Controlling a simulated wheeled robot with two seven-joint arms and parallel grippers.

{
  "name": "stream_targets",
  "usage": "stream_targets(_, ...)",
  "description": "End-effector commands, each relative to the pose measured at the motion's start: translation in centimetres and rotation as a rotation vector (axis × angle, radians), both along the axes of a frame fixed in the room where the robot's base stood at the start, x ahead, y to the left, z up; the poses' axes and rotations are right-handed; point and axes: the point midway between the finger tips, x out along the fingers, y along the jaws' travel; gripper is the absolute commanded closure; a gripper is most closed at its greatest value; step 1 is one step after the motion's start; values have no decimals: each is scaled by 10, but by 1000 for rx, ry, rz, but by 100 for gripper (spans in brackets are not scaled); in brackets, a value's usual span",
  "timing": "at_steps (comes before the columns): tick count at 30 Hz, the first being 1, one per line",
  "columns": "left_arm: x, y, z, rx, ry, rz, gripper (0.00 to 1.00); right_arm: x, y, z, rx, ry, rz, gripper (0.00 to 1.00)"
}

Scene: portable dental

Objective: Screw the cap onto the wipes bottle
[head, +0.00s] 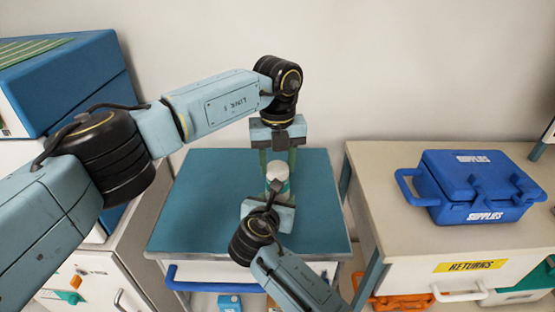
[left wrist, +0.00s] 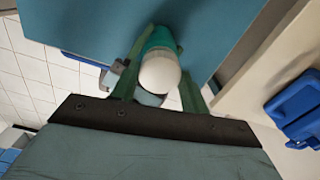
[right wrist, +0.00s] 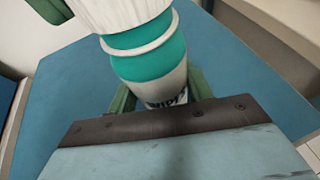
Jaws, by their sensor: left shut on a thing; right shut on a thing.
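The wipes bottle (right wrist: 150,62), teal and white with dark lettering low down, stands upright above the blue-green cart top (head: 205,190). The white ribbed cap (head: 277,172) sits on top of it, in line with it; how far it is threaded I cannot tell. The cap's round top also shows in the left wrist view (left wrist: 160,73). My left gripper (head: 277,165) comes down from above, its green fingers shut on the cap. My right gripper (right wrist: 158,98) is shut on the lower bottle from the front; its fingers are partly hidden behind the bottle.
A blue supplies case (head: 475,185) stands on the beige counter (head: 385,190) at the right. A blue box (head: 80,85) stands at the left. The cart has a blue handle (head: 215,279) in front. The cart top around the bottle is clear.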

Motion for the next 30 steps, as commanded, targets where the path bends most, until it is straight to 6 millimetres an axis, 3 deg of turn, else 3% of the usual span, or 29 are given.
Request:
stream_targets(9,0,0,-7,1,1,-1,76,0,0,0,0,0,-1,91)
stream_targets(10,0,0,-7,0,0,-1,76,0,0,0,0,0,-1,100)
stream_targets(14,0,0,-6,1,0,-56,76,0,0,0,0,0,-1,100)
stream_targets(30,0,-1,-6,1,-2,-1060,76,0,0,0,-1,1,-1,100)
